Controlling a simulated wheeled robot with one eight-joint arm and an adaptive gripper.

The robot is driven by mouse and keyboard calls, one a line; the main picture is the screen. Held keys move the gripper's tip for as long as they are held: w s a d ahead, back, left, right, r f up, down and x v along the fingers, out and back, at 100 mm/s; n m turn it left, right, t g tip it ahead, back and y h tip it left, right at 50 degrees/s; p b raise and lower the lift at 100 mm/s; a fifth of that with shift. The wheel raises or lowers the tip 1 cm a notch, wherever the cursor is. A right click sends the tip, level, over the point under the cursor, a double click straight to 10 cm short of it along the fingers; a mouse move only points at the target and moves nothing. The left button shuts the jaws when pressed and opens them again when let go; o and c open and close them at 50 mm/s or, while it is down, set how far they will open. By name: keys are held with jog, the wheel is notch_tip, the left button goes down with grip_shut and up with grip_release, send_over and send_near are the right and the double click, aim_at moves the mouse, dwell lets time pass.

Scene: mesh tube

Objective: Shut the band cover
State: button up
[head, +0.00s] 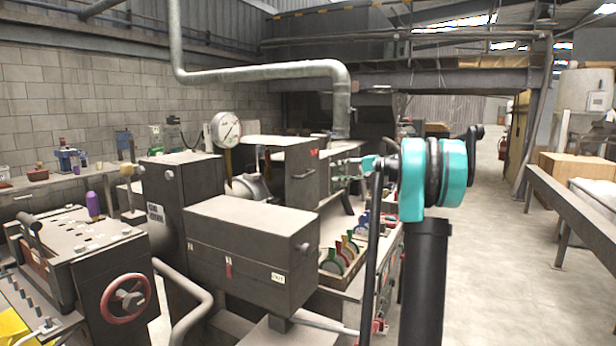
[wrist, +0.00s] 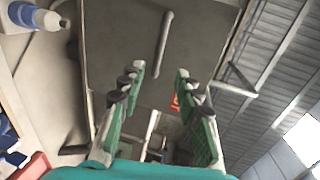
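I take the band cover to be the grey panel (wrist: 120,45) with a pale bar handle (wrist: 164,45) in the wrist view, though no label shows there. How far it stands open I cannot tell. My gripper (wrist: 157,82) has two green fingers with dark pads, spread apart with nothing between them. The handle lies beyond the fingertips and looks apart from them. In the head view, my arm's dark and teal links stand in front of the machine, and the fingers are small and hard to make out.
A long grey box (head: 250,250) juts out from the machine at the front. A red handwheel (head: 126,298) is at the left, and a round gauge (head: 226,129) stands behind. Coloured discs (head: 345,250) sit in a tray near my arm. Open floor (head: 490,200) lies to the right.

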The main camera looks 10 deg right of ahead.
aim_at(310, 175)
jog(key=x, duration=1.3)
jog(key=shift+w+a, duration=0.15)
jog(key=shift+a, duration=0.05)
jog(key=shift+c, duration=0.3)
grip_shut()
